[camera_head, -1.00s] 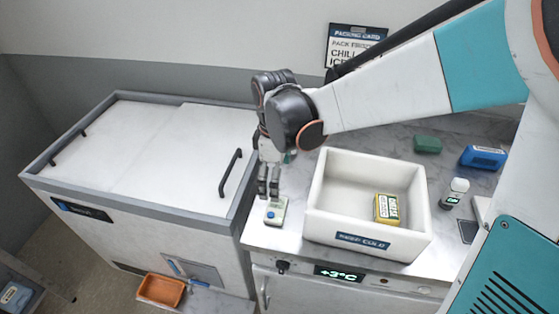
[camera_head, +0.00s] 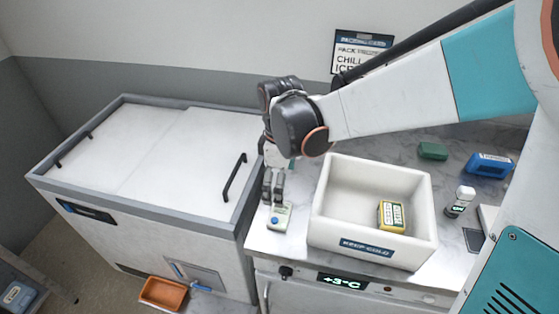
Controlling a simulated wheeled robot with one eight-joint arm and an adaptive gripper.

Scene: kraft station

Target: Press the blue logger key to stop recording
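The logger (camera_head: 285,211) is a small pale device lying on the counter, left of the white box. Its round blue key (camera_head: 274,221) shows on the near end. My gripper (camera_head: 272,201) points down with its two fingers close together, just behind the blue key and over the far part of the logger. The fingers hide some of the logger's far end. I see no object between them. Whether the fingertips touch the logger, and whether the thin gap means open or shut, I cannot tell.
A white box (camera_head: 326,223) labelled KEEP COLD holds a yellow pack (camera_head: 391,215), close to the right of the logger. A freezer chest (camera_head: 150,150) with a lid handle (camera_head: 234,178) stands left. Green (camera_head: 432,151) and blue (camera_head: 489,165) items lie at the back right.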

